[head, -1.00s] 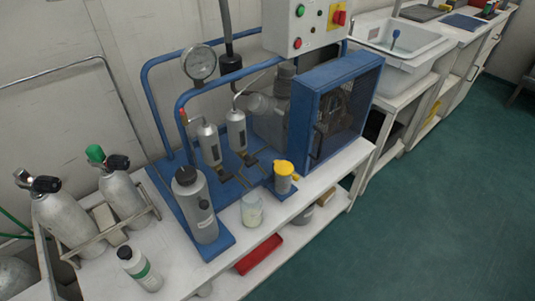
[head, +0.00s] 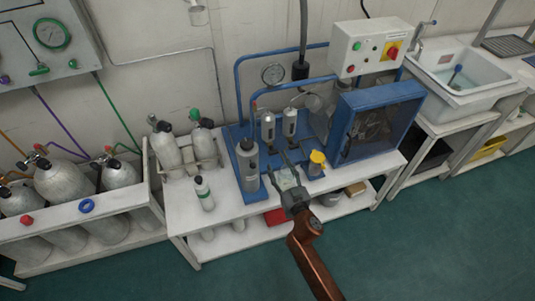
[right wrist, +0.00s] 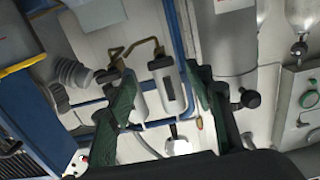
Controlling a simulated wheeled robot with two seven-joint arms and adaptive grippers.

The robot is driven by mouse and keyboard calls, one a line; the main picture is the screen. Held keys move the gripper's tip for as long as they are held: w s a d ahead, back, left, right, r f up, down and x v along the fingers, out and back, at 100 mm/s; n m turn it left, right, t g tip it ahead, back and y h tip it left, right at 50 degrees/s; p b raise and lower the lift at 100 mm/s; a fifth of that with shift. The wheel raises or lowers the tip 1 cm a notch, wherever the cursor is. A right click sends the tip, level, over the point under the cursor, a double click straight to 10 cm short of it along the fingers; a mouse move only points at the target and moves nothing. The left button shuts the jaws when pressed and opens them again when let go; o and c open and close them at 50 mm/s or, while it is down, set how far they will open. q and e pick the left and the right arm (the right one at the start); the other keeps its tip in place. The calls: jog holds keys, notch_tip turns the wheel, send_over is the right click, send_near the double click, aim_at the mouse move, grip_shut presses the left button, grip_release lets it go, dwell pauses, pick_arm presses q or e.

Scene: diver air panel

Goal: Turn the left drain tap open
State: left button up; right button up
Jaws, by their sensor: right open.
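Two small silver cylinders stand on the blue panel frame, the left one (head: 268,127) and the right one (head: 290,121). The left drain tap (head: 272,149) is a small dark part at the foot of the left cylinder; its handle angle is too small to tell. My right gripper (head: 277,162) is open and empty, reaching up just in front of the taps. In the right wrist view, which is turned over, the left cylinder (right wrist: 172,90) and its dark tap (right wrist: 161,62) lie between the spread green fingers. The right cylinder is partly behind one finger. My left gripper is out of view.
A large grey cylinder (head: 247,165) stands left of the gripper.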

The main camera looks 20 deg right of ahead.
aim_at(274, 152)
jog(key=w+b, duration=0.2)
jog(key=w, duration=0.6)
jog(key=shift+a+r, duration=0.1)
jog(key=shift+a, duration=0.05)
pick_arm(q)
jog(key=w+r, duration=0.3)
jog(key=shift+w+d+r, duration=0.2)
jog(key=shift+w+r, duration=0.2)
pick_arm(e)
jog(key=shift+c, duration=0.7)
jog(key=c, duration=1)
jog(key=shift+c, duration=0.2)
